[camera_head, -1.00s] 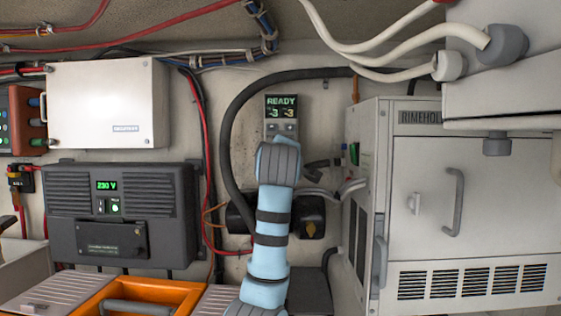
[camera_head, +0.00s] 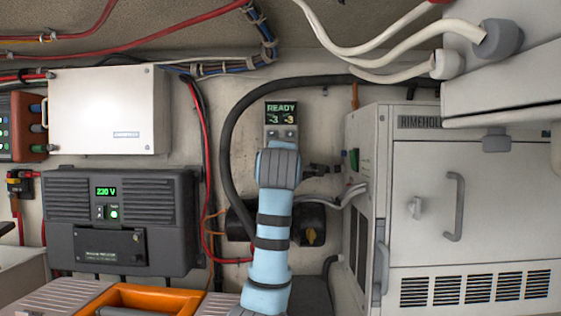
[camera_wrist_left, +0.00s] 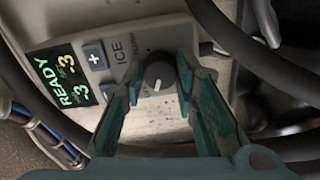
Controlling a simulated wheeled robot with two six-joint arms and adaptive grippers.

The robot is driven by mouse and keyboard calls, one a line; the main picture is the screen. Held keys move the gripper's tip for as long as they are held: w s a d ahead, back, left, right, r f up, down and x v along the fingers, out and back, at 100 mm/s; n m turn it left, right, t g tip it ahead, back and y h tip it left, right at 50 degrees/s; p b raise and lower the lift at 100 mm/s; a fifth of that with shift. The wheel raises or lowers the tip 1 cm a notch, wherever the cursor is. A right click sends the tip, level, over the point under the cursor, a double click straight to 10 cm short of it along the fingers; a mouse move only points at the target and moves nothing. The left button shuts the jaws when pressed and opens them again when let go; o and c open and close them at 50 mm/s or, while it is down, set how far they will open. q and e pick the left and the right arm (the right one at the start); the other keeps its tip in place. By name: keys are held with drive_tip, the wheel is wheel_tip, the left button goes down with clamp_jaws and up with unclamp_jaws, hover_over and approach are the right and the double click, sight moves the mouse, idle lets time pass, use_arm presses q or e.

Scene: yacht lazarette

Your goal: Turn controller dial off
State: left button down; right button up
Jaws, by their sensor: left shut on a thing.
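The controller (camera_head: 281,112) is a small light panel on the back wall, with a lit green display reading READY and small numbers below. In the left wrist view the controller (camera_wrist_left: 120,52) shows the display at left, a plus button and the letters ICE. Its round dark dial (camera_wrist_left: 158,72) has a pale pointer mark. My left gripper (camera_wrist_left: 159,80) is shut on the dial, with a green finger on either side. In the head view my blue arm hides the dial and the fingers. My right gripper is in neither view.
A large white refrigerator-like unit (camera_head: 425,205) stands close on the right. A thick black hose (camera_head: 226,140) curves around the controller. A dark inverter box (camera_head: 125,220) and a white box (camera_head: 108,112) are on the left wall.

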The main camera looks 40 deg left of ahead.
use_arm(q)
drive_tip(key=c, duration=1.6)
unclamp_jaws()
drive_tip(key=o, duration=0.3)
drive_tip(key=shift+w, duration=0.15)
drive_tip(key=v, duration=1.2)
drive_tip(key=shift+a, duration=0.1)
